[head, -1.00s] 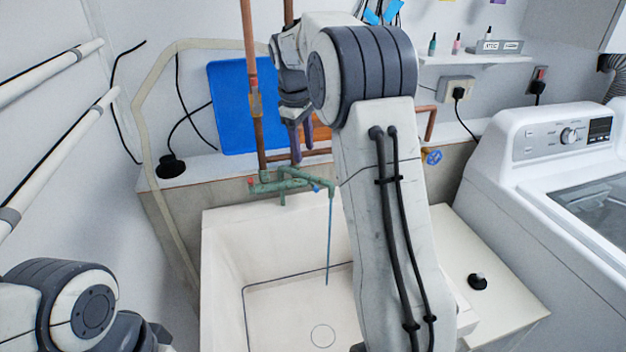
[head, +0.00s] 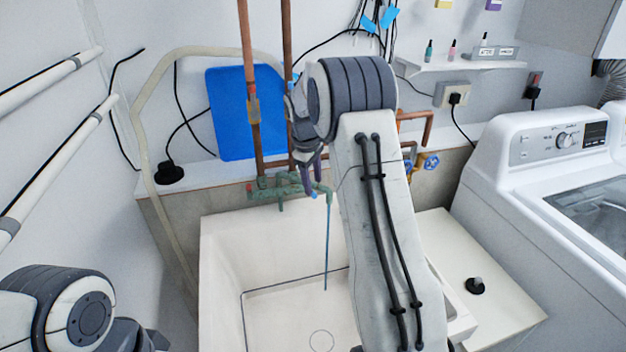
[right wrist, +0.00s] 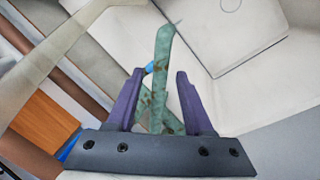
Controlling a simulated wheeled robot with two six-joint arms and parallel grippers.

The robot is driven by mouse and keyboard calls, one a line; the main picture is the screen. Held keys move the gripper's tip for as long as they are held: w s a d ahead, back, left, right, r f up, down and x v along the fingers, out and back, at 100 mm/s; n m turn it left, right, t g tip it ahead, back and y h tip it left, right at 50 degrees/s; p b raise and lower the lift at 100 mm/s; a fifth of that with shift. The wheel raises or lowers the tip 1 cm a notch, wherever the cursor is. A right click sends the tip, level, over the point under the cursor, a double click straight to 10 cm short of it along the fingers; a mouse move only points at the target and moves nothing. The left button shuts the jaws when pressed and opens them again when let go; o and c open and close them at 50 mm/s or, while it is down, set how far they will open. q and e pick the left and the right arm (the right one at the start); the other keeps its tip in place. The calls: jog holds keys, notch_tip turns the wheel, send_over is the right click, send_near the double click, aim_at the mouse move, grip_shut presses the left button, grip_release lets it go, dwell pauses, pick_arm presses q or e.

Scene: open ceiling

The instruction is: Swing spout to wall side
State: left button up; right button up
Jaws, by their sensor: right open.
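The green, weathered tap (head: 262,190) stands on copper pipes at the back rim of the white sink (head: 222,250). Its spout (head: 325,188) points right over the basin, and a thin blue stream of water (head: 327,245) falls from its tip. My right gripper (head: 313,187) is down at the spout, partly hidden by its own arm. In the right wrist view, the purple fingers of my right gripper (right wrist: 158,90) are open with the green spout (right wrist: 163,60) running between them. A gap shows on the right finger's side. My left gripper is out of view.
A blue board (head: 228,115) leans on the wall behind the copper pipes (head: 248,60). A blue valve handle (head: 431,162) is right of my right arm. A washing machine (head: 540,150) stands at the right. A pale hose (head: 150,140) loops at the left.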

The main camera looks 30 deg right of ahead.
grip_shut()
dwell(1.4)
